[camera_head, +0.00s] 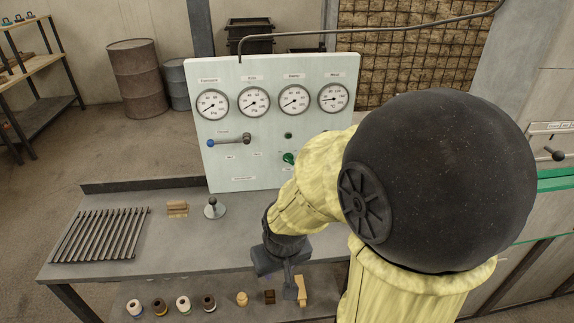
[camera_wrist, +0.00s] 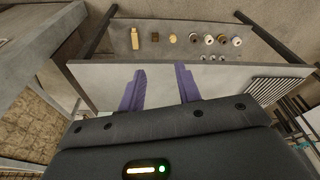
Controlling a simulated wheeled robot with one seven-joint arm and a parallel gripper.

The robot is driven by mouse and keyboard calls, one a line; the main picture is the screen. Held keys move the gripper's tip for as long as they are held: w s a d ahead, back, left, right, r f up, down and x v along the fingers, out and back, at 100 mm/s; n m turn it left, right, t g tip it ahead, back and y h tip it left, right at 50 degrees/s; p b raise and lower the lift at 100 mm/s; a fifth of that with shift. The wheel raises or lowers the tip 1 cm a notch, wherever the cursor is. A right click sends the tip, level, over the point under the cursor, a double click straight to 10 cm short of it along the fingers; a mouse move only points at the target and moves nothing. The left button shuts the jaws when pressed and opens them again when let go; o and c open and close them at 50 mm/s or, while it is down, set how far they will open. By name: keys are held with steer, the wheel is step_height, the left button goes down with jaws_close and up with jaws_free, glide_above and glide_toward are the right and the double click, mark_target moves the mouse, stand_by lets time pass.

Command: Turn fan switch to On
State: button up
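The pale control panel (camera_head: 218,172) stands at the back of the table in the head view. A lever with a blue end (camera_head: 211,143) lies roughly level on its left half. A green knob (camera_head: 289,158) sits lower right, partly covered by my arm, with a small dark round part (camera_head: 288,135) above it. The small labels are too blurred to tell which control is the fan switch. My gripper (camera_head: 288,285) hangs in front of the panel, low near the table's front edge and apart from the controls. In the wrist view its purple fingers (camera_wrist: 160,90) are spread and empty.
The grey table (camera_head: 150,198) carries a rack of rods (camera_head: 100,235), a small wooden block (camera_head: 177,208) and a dark-knobbed stand (camera_head: 214,208). Several spools and blocks sit on a lower shelf (camera_wrist: 190,55). Several gauges (camera_head: 254,102) line the panel's top.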

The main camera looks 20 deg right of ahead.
steer(key=w+d+f+n+t+h+b, duration=0.1)
steer(key=w+d+f+t, duration=0.3)
steer(key=w, duration=0.6)
steer(key=w+d+f+n+t+h+b, duration=0.2)
steer(key=w+d+f+n+t+b, duration=0.1)
steer(key=w+d+t, duration=0.3)
steer(key=w+d+f+n+t+h+b, duration=0.1)
steer(key=w+d+f+t+h+b, duration=0.1)
steer(key=w+d, duration=0.7)
steer(key=w+f+t+b, duration=0.1)
steer(key=w+f+t, duration=0.1)
steer(key=w, duration=0.4)
steer(key=shift+f+n+t, duration=0.4)
steer(key=shift+f, duration=0.05)
steer(key=p, duration=0.3)
glide_toward(290, 162)
steer(key=x, duration=0.8)
steer(key=shift+w+d+f, duration=0.1)
steer(key=shift+w+d, duration=0.05)
steer(key=shift+w, duration=0.15)
